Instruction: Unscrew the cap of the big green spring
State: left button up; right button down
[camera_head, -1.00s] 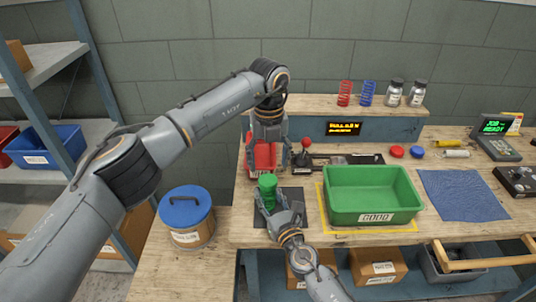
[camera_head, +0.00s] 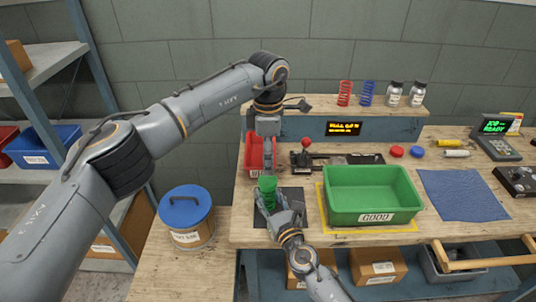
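The big green spring (camera_head: 270,201) stands upright on a dark mat (camera_head: 297,194) at the front of the bench, with its green cap (camera_head: 267,183) on top. My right gripper (camera_head: 277,211) comes from the front and is shut around the spring's lower part, hiding some of it. My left gripper (camera_head: 268,165) points down from above, directly over the cap. Its fingers are seen edge-on, one behind the other, so their spacing and any contact with the cap cannot be told.
A red bin (camera_head: 254,152) sits close behind the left gripper. A red-knobbed lever (camera_head: 306,153) stands to its right. A green "GOOD" bin (camera_head: 374,217) is right of the spring. A blue-lidded drum (camera_head: 187,206) stands left. Red (camera_head: 344,93) and blue (camera_head: 367,93) springs stand on the back shelf.

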aim_at(268, 179)
pick_arm(q)
notch_tip(268, 179, down, 8)
jog(key=shift+r, duration=0.1)
jog(key=shift+c, duration=0.2)
jog(key=c, duration=1.2)
jog(key=shift+o, duration=0.2)
jog(key=n, duration=0.6)
jog(key=shift+r, duration=0.2)
jog(key=shift+r, duration=1)
jog(key=shift+r, duration=2)
